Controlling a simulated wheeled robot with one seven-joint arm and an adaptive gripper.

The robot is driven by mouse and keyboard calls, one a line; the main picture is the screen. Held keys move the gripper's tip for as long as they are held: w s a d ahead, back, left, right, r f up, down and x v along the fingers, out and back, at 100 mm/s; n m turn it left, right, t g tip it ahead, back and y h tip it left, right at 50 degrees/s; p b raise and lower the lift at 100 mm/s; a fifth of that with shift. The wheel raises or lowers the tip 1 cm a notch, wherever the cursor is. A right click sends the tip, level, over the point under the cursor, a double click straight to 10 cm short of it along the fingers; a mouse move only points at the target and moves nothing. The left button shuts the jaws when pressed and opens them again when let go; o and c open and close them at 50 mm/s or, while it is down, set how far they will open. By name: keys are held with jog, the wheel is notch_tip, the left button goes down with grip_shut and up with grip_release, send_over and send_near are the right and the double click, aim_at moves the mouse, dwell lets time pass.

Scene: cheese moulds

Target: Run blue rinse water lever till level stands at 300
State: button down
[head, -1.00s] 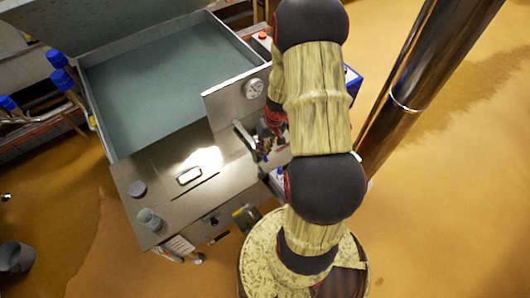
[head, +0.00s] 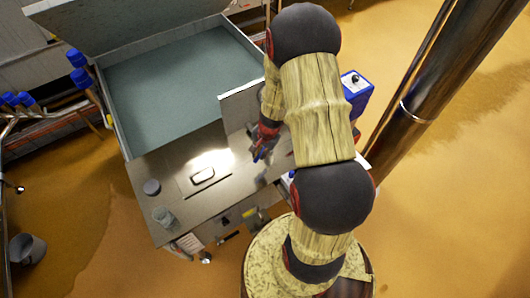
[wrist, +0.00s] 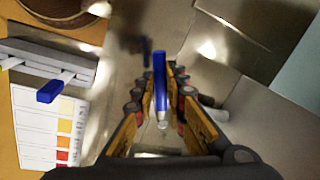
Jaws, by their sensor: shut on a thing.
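My gripper (wrist: 160,110) is low in the wrist view, its yellow-padded fingers on either side of a slim blue lever (wrist: 160,75) with a pale lower end. The fingers are shut on it. In the head view my gripper (head: 262,145) is small and dark beside the steel bench, partly hidden by my arm, and the lever cannot be made out there. A large steel vat (head: 108,108) holds flat grey-green liquid. No level mark or number can be read.
A second blue-tipped piece (wrist: 50,91) lies left above a colour chart (wrist: 45,130). A metal column (head: 410,115) stands right.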

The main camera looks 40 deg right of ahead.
jog(key=shift+w+a+m+h+p, duration=0.1)
jog(key=shift+w+m+h+p, duration=0.15)
jog(key=shift+w+m+p, duration=0.85)
jog(key=shift+w+a+m+h+p, duration=0.1)
jog(key=shift+w+m+h+p, duration=0.35)
jog(key=shift+m+p, duration=1)
jog(key=shift+w, duration=0.15)
jog(key=shift+d, duration=0.1)
jog(key=c, duration=1.8)
grip_release()
jog(key=shift+r, duration=0.1)
jog(key=v, duration=1.1)
jog(key=shift+r, duration=0.4)
jog(key=shift+d, duration=0.15)
